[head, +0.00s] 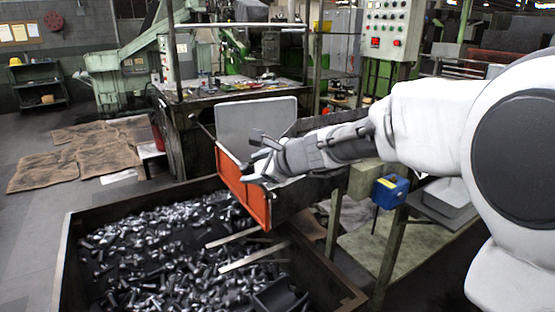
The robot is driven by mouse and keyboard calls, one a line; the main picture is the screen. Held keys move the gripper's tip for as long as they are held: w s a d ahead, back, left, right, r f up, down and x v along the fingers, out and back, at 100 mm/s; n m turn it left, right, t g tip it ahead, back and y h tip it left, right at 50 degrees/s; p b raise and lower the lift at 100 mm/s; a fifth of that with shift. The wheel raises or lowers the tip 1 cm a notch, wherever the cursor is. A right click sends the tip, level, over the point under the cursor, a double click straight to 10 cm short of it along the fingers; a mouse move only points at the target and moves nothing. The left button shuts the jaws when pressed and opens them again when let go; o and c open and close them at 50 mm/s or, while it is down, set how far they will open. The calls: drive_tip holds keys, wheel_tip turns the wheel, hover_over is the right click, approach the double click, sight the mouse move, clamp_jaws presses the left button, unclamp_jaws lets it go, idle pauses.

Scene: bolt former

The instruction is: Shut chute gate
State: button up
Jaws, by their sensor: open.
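The chute gate is an orange-red panel (243,187) at the lower end of a grey metal chute (312,186), above a bin of bolts. The gate stands at an angle, with its left end farther away and higher in the picture. My gripper (258,165) is at the chute's end, its fingers open and right beside the gate's upper edge. Whether a finger touches the gate cannot be told. My arm covers part of the chute behind the gate.
A large dark bin (66,262) full of bolts stands below at the left. A blue box (390,191) sits beside the chute on the right. A control panel (392,30) and a workbench (200,98) stand behind. Floor at the left is open, with brown mats (80,160).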

drive_tip(key=p+v, duration=0.1)
drive_tip(key=v, duration=0.9)
drive_tip(key=shift+f, duration=0.1)
